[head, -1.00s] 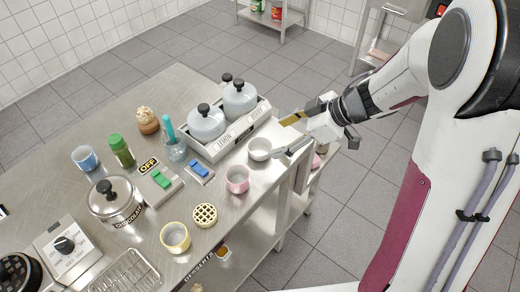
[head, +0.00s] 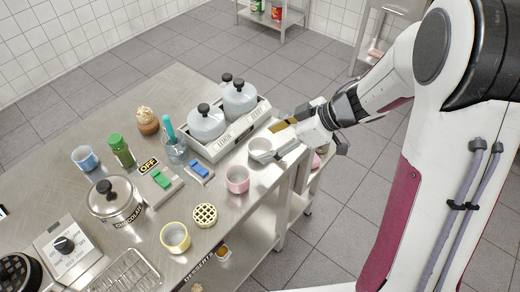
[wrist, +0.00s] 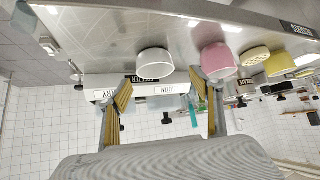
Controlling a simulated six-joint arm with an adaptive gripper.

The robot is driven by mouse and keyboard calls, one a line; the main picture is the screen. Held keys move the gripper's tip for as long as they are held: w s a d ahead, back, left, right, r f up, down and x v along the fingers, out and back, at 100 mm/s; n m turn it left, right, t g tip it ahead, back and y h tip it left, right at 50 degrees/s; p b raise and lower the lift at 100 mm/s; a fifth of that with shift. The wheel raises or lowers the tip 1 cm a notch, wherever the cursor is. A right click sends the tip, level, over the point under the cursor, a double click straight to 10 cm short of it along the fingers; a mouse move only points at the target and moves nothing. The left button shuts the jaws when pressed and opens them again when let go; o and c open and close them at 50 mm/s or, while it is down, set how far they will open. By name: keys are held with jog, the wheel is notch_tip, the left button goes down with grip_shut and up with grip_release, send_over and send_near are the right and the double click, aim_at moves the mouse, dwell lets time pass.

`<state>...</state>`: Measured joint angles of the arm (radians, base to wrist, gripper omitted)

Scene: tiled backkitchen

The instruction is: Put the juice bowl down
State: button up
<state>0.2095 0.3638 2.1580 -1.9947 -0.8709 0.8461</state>
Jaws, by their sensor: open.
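A small white bowl (head: 257,145) stands upright on the steel table near its right edge. No readable mark tells me whether it is the juice bowl. My gripper (head: 270,141) is open at the bowl's right side, with one finger low in front of it and the other behind. In the wrist view the white bowl (wrist: 155,62) shows upside down, ahead of and between my two spread fingers (wrist: 163,78). I cannot tell whether a finger touches it. A pink bowl (head: 237,179) and a yellow bowl (head: 175,237) stand nearer the front.
A white rack with two lidded pots (head: 207,122) stands just behind the white bowl. Bare steel lies around the disc.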

aim_at(260, 153)
jog(key=shift+a+f, duration=0.1)
jog(key=shift+f, duration=0.05)
jog(key=shift+w+a+f, duration=0.45)
jog(key=shift+f, duration=0.25)
jog(key=shift+x, duration=1.6)
jog(key=shift+w+d, duration=0.1)
jog(key=c, duration=1.4)
jog(key=shift+r, duration=0.15)
jog(key=shift+r, duration=4.9)
